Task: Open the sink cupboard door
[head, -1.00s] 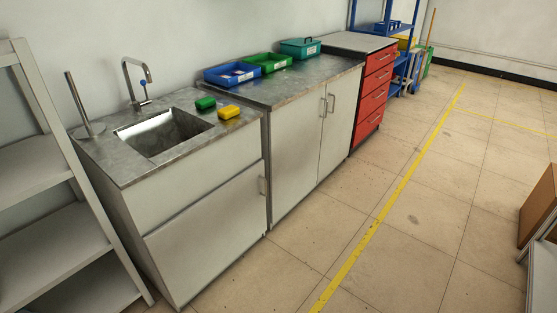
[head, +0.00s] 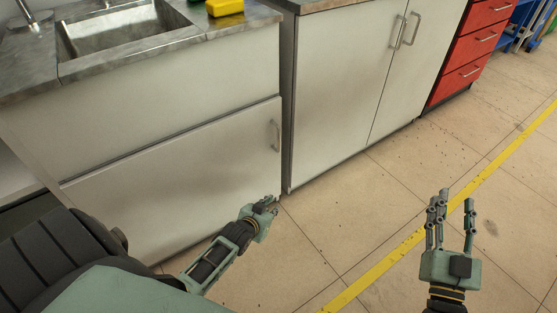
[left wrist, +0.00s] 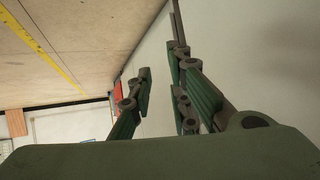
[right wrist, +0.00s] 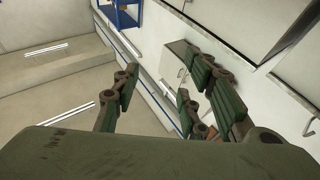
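The sink cupboard door (head: 165,185) is a plain pale panel under the sink unit and looks shut. Its metal handle (head: 276,136) stands upright near the door's right edge. My left gripper (head: 270,202) is below the handle, near the door's lower right corner, and apart from the handle. In the left wrist view its fingers (left wrist: 158,75) are spread with nothing between them, beside a pale upright surface. My right gripper (head: 452,205) is open and empty above the floor at the right; its spread fingers also show in the right wrist view (right wrist: 155,88).
The sink (head: 120,32) is set in the grey worktop, with a yellow item (head: 225,8) beside it. A two-door cupboard (head: 345,90) and red drawers (head: 475,55) stand to the right. The tiled floor in front, crossed by a yellow line (head: 395,258), is clear.

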